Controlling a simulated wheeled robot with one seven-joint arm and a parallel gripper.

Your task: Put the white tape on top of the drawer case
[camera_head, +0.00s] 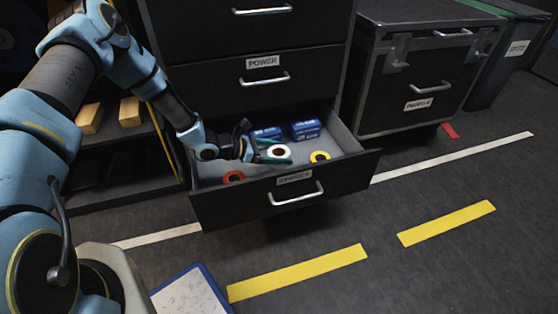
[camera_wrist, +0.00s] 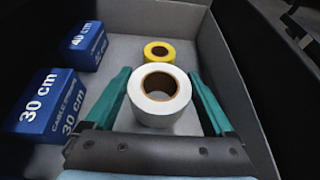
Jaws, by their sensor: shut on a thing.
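The white tape (camera_head: 279,152) is a white roll with a brown core, inside the open bottom drawer (camera_head: 340,189) of the black drawer case (camera_head: 240,95). In the wrist view the white tape (camera_wrist: 160,95) stands between the two green fingers. My gripper (camera_head: 274,153) reaches into the drawer from the left and is shut on the white tape. In the wrist view my gripper (camera_wrist: 160,100) has one finger on each side of the roll. The top of the drawer case is out of view.
Blue boxes (camera_head: 305,130) lie at the drawer's back. A yellow tape (camera_head: 320,157) and a red tape (camera_head: 234,176) lie beside the white one. A black case (camera_head: 420,75) stands at right. A shelf with yellow blocks (camera_head: 130,112) is at left.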

